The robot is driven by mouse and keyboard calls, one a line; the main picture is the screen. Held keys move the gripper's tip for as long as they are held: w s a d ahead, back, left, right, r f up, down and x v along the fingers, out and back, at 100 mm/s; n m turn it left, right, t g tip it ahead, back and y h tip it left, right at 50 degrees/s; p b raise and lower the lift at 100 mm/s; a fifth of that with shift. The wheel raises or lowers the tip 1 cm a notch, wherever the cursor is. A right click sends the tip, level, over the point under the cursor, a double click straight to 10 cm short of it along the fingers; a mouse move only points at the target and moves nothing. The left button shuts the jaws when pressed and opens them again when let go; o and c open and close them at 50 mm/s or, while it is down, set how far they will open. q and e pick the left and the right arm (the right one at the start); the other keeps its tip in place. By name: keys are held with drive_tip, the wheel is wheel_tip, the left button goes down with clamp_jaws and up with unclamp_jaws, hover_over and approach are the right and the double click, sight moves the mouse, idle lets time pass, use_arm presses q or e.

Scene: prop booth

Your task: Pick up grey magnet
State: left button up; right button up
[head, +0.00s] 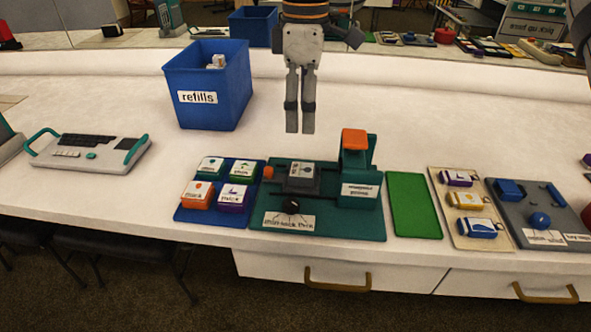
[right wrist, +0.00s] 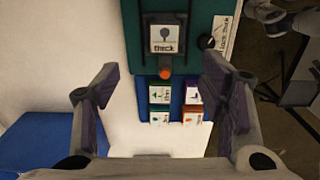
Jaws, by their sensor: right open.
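A grey block (head: 302,178) with a pale picture label, which looks like the grey magnet, sits on the teal press board (head: 262,224), left of the upright press. In the right wrist view the grey block (right wrist: 166,37) shows near the top, its label apparently reading "thick". My right gripper (head: 300,131) points down above the counter, behind the press board, apart from the block. In the right wrist view its two fingers (right wrist: 160,85) stand wide apart with nothing between them. My left gripper is not in view.
A blue tray (head: 218,218) of coloured labelled blocks lies left of the board. A tall blue refills bin (head: 232,100) stands behind. A green mat (head: 414,206) and more labelled trays lie right. The upright press with its orange top (head: 355,139) rises beside the block.

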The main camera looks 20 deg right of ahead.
sight(305, 170)
drive_tip(key=f, duration=0.8)
drive_tip(key=s+f, duration=0.1)
drive_tip(key=f, duration=0.3)
drive_tip(key=shift+d, duration=0.1)
drive_tip(key=shift+r, duration=0.1)
drive_tip(key=c, duration=1.3)
drive_tip(key=shift+c, duration=0.2)
